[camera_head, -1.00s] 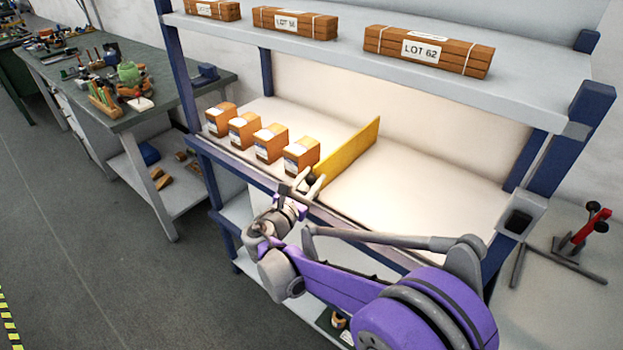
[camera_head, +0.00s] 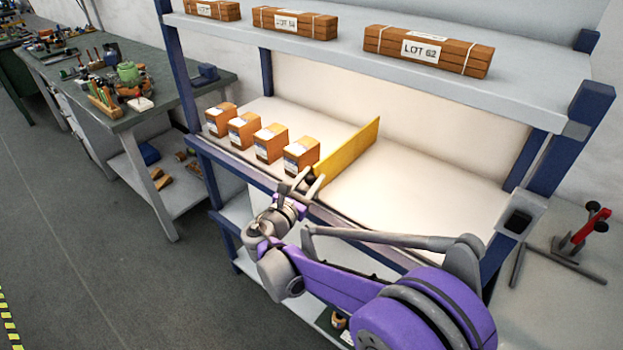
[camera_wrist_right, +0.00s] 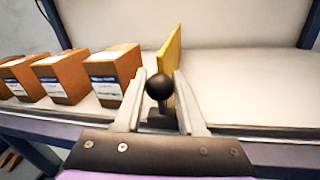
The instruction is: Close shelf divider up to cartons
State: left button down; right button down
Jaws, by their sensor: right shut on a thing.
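A yellow shelf divider (camera_head: 347,152) stands upright on the middle shelf, just right of a row of several brown cartons (camera_head: 301,155). A narrow gap shows between the rightmost carton and the divider; the divider also shows in the right wrist view (camera_wrist_right: 172,58). A black ball knob (camera_wrist_right: 159,87) stands at the divider's front end. My right gripper (camera_head: 306,183) is at the shelf's front edge, its two fingers on either side of the knob, shut on it. The fingers hide part of the divider's foot. My left gripper is not in view.
The middle shelf (camera_head: 420,190) is bare right of the divider. Blue posts (camera_head: 568,130) frame the rack. A cluttered workbench (camera_head: 150,115) stands at left.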

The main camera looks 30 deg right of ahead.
jog(key=shift+w+a, duration=0.25)
jog(key=shift+w, duration=0.35)
jog(key=shift+w+a, duration=0.25)
jog(key=shift+w, duration=0.35)
jog(key=c, duration=0.5)
grip_release()
jog(key=shift+s, duration=0.1)
jog(key=v, duration=1)
jog(key=shift+s+a, duration=0.25)
jog(key=shift+a, duration=0.1)
